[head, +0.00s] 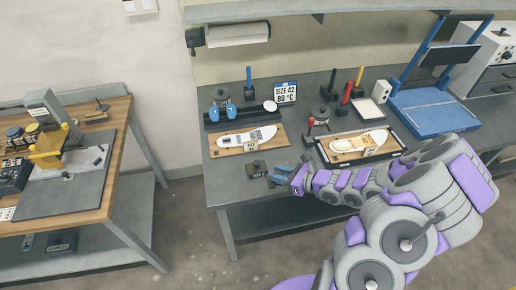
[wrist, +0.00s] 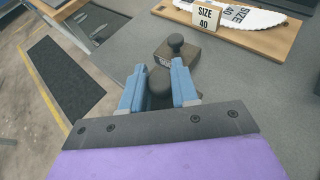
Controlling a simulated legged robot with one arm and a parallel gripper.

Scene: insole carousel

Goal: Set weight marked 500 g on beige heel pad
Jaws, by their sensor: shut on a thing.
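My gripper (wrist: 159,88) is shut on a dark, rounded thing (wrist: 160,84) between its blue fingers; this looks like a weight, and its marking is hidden. In the head view my gripper (head: 279,176) is low over the bench's front edge area. A dark block weight with a knob (wrist: 178,53) stands just beyond the fingertips; it also shows in the head view (head: 257,169). Its small label is too small to read.
A white insole (head: 247,137) on a wooden board, with a SIZE 40 card (wrist: 206,17), lies behind the block weight. Bare bench shows around the block.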

